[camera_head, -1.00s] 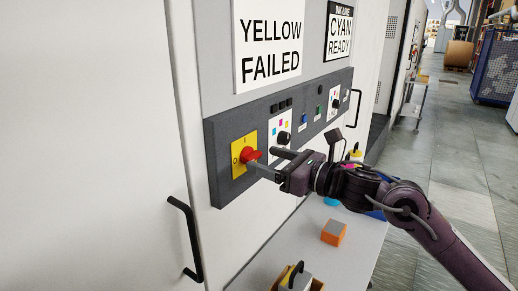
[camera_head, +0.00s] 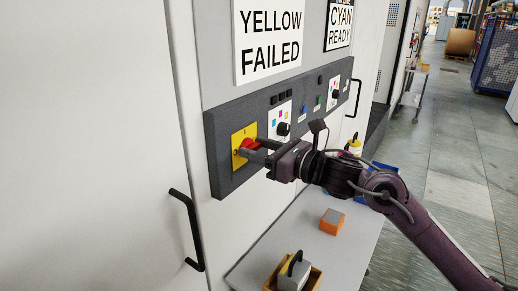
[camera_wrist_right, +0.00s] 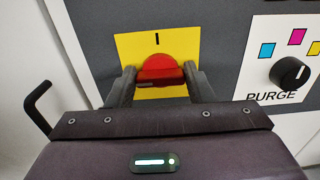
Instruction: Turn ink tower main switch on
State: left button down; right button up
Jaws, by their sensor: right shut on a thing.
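The main switch is a red rotary knob (camera_head: 247,147) on a yellow plate (camera_head: 237,139), at the left end of a dark grey control panel (camera_head: 222,176). In the right wrist view the red knob (camera_wrist_right: 160,69) sits between the two fingers of my right gripper (camera_wrist_right: 158,82). A mark "I" shows at the top of the yellow plate (camera_wrist_right: 126,46). My right gripper (camera_head: 259,150) is shut on the red knob, with a finger on each side of it. The lower part of the plate is hidden behind my gripper in the wrist view. My left gripper is not in view.
A black purge knob (camera_wrist_right: 290,72) and colour squares are right of the switch. A black door handle (camera_head: 189,231) stands out at the left. Open floor lies to the right.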

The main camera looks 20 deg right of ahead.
jog(key=shift+m, duration=0.3)
jog(key=m+b, duration=0.1)
jog(key=m, duration=0.1)
jog(key=shift+d+f+m+b, duration=0.1)
jog(key=shift+m+b, duration=0.2)
jog(key=shift+m, duration=0.1)
jog(key=m, duration=0.2)
jog(key=shift+m+b, duration=0.3)
jog(key=shift+m, duration=0.1)
jog(key=m, duration=0.2)
jog(key=shift+w+m, duration=0.1)
jog(key=shift+m, duration=0.2)
jog(key=m, duration=0.4)
jog(key=shift+d+m, duration=0.1)
jog(key=shift+m, duration=0.2)
jog(key=shift+f+m+p, duration=0.1)
jog(key=shift+m+p, duration=0.5)
jog(key=shift+m, duration=1.6)
jog(key=o, duration=1)
